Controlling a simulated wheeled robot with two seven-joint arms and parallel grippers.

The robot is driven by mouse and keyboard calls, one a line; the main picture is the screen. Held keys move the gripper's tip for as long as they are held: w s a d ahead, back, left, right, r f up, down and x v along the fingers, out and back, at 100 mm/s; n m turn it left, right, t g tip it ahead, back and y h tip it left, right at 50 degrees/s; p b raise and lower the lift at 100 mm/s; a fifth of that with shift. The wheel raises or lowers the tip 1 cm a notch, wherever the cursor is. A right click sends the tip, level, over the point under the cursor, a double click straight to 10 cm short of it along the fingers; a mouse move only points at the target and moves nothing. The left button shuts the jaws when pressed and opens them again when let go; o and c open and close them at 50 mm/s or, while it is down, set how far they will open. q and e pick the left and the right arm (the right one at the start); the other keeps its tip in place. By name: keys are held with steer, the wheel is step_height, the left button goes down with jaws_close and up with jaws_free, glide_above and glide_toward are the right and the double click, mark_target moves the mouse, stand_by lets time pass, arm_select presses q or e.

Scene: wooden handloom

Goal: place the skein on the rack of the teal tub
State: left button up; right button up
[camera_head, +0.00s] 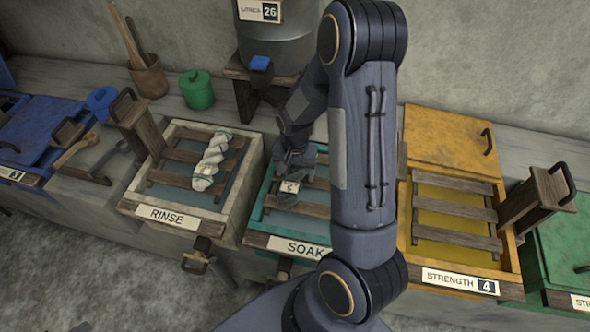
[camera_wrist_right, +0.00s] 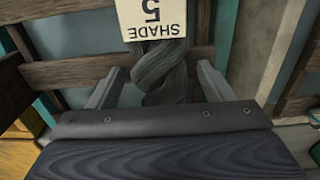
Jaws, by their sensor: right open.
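The teal tub (camera_head: 256,222), labelled SOAK, stands in the middle with wooden slats (camera_head: 312,208) as its rack. A dark grey twisted skein (camera_head: 283,196) with a "SHADE 5" tag lies on the slats, partly hidden by my gripper. In the right wrist view the skein (camera_wrist_right: 163,72) runs between the fingers. My right gripper (camera_head: 292,172) is over the rack, its fingers apart on either side of the skein; they also show in the right wrist view (camera_wrist_right: 160,88). I see a gap beside each finger. My left gripper is not in view.
A white twisted skein (camera_head: 210,163) lies on the RINSE tub (camera_head: 128,206) to the left. The yellow STRENGTH 4 tub (camera_head: 512,268) stands to the right, its slats bare. A grey drum (camera_head: 275,42) on a wooden stand is behind. My right arm hides part of the teal tub.

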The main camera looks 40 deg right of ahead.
mark_target(295, 169)
steer(key=shift+r, duration=0.1)
step_height(295, 169, up, 12)
steer(key=s+a+r+n+t+y, duration=0.2)
steer(key=s+a+r+n, duration=0.2)
steer(key=s, duration=0.4)
steer(key=s+a+r+n+t+y, duration=0.1)
steer(key=s+a+r+n+t, duration=0.2)
steer(key=s+a+r, duration=0.3)
steer(key=s+a+n, duration=0.1)
steer(key=s+a, duration=0.1)
steer(key=a, duration=0.1)
steer(key=shift+s+r+n+t+y+p, duration=0.2)
steer(key=shift+r+n+t+y+p, duration=0.1)
steer(key=shift+y+p, duration=0.1)
